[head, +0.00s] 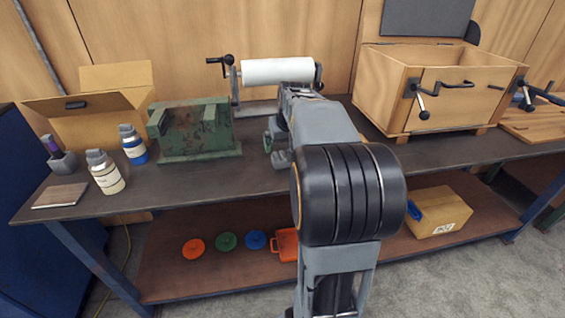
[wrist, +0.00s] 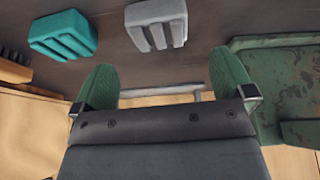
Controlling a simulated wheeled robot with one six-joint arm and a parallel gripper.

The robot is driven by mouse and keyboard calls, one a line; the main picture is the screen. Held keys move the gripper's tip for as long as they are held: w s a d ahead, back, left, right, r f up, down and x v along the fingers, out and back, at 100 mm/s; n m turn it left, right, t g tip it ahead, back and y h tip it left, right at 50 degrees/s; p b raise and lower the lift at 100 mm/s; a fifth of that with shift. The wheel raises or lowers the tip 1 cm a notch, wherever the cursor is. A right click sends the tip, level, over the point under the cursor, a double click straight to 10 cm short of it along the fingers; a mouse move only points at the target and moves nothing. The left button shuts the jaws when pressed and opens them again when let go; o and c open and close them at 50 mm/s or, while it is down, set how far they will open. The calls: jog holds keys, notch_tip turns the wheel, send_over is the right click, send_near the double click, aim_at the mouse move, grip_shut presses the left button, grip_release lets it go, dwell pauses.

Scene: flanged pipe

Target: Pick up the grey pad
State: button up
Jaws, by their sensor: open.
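The grey pad (wrist: 157,22) is a ribbed block lying on the dark bench top, at the upper middle of the wrist view. In the head view it seems to be the grey block (head: 281,159) just left of my arm, partly covered by it. My gripper (wrist: 165,78) has two green fingers set wide apart with nothing between them. The pad is beyond the fingertips in the wrist view, not between them. In the head view one green finger shows; my arm hides the rest.
A teal ribbed pad (wrist: 65,36) lies beside the grey pad; my arm hides it in the head view. A green metal fixture (head: 194,130) stands left of my gripper. A white roll (head: 277,71) on a stand is behind, and a wooden crate (head: 388,92) is right.

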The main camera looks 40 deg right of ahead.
aim_at(283, 154)
jog(key=shift+b+x, duration=0.5)
jog(key=shift+x, duration=2.95)
jog(key=shift+s, duration=0.1)
jog(key=shift+c, duration=0.2)
jog(key=c, duration=0.9)
jog(key=shift+r, duration=0.1)
